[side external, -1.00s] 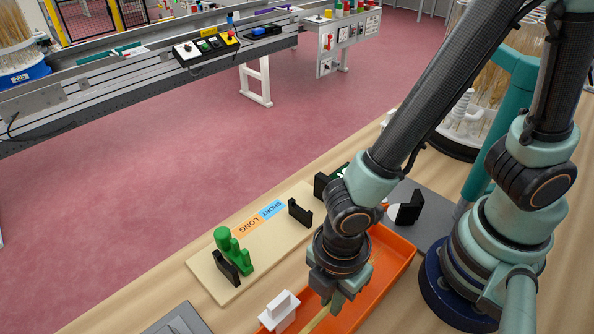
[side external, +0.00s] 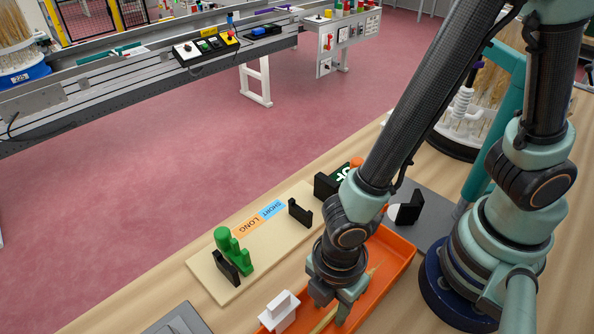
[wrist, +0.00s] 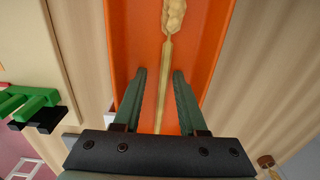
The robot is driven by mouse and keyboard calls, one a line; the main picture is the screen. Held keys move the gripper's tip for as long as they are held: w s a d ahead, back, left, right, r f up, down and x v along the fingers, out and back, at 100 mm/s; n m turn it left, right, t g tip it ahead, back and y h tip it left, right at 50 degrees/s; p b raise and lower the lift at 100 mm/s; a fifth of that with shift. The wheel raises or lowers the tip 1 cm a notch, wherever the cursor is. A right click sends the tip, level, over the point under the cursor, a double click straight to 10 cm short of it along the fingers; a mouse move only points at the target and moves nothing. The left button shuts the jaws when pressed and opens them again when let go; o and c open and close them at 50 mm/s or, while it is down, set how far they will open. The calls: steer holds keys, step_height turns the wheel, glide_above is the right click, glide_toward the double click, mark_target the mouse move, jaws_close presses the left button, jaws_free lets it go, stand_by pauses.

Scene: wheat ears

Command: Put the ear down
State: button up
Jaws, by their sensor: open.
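A pale yellow wheat ear (wrist: 175,18) on a straight straw stalk (wrist: 165,60) lies along the orange tray (wrist: 130,35) in the wrist view. The stalk runs between my two green fingers, with a gap on both sides. My gripper (wrist: 160,72) is open, low over the tray. In the side view the tray (side external: 398,250) stands in front of my base, and my gripper (side external: 338,303) is down inside its near part. A piece of the stalk (side external: 323,322) shows beside the fingers there. My wrist hides part of the tray.
A beige board (side external: 215,270) with SHORT and LONG labels (side external: 262,215) lies left of the tray. It carries black notched holders (side external: 300,212) and a green stepped piece (side external: 232,250). A white block (side external: 280,312) stands at the tray's near left edge.

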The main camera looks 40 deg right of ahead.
step_height(320, 180, up, 12)
steer(key=w+d+r+m+t, duration=0.2)
steer(key=w+d+r+m, duration=0.4)
steer(key=d+m, duration=0.3)
steer(key=w+d+r+m+t, duration=0.3)
steer(key=w+d+r+m, duration=0.3)
steer(key=d+m, duration=0.3)
steer(key=w+d, duration=0.1)
steer(key=d, duration=0.2)
steer(key=shift+w+d+t, duration=0.25)
steer(key=shift+t, duration=0.05)
stand_by(0.7)
